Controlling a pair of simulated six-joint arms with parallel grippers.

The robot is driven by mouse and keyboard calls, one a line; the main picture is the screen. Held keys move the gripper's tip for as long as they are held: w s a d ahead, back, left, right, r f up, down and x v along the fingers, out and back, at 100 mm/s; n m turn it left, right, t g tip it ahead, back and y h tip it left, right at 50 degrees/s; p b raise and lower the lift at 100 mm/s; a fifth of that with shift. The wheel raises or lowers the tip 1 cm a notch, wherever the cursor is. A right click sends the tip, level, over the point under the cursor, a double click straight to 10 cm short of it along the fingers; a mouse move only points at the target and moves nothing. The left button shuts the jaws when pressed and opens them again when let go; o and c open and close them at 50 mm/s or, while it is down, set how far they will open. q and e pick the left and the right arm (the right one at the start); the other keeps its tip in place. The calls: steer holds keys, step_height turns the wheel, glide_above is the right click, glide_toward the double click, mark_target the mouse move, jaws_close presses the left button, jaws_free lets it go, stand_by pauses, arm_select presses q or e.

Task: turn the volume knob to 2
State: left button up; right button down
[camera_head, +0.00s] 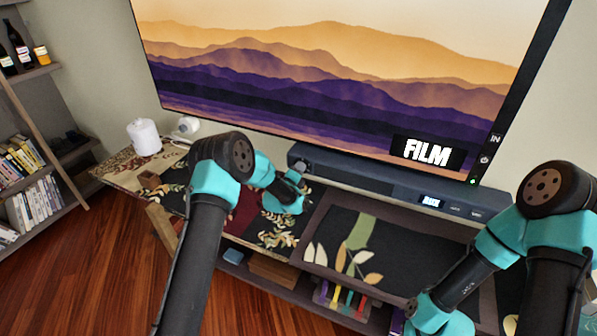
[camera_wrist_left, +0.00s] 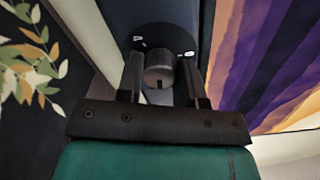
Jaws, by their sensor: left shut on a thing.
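The dark soundbar (camera_head: 365,180) lies below the TV, and its left end is at my left gripper (camera_head: 299,178). The left wrist view shows the round grey volume knob (camera_wrist_left: 159,72) on a dark dial face with small white marks, too small to read surely. A dark notch shows on the knob's near face. My left gripper (camera_wrist_left: 161,78) has one finger on each side of the knob and is shut on it. In the head view the fingers largely hide the knob. My right wrist is low at the right, and its fingers do not show.
The TV screen (camera_head: 330,60) stands close above the soundbar and shows a FILM label. A small lit display (camera_head: 432,202) is on the soundbar's front. A white jar (camera_head: 144,137) stands at the left end of the patterned cabinet top (camera_head: 345,243). Shelves with books are far left.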

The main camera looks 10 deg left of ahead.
arm_select(q)
steer(key=m, duration=0.4)
stand_by(0.4)
steer(key=o, duration=0.9)
steer(key=shift+s, duration=0.1)
steer(key=v, duration=1.7)
steer(key=shift+s, duration=0.15)
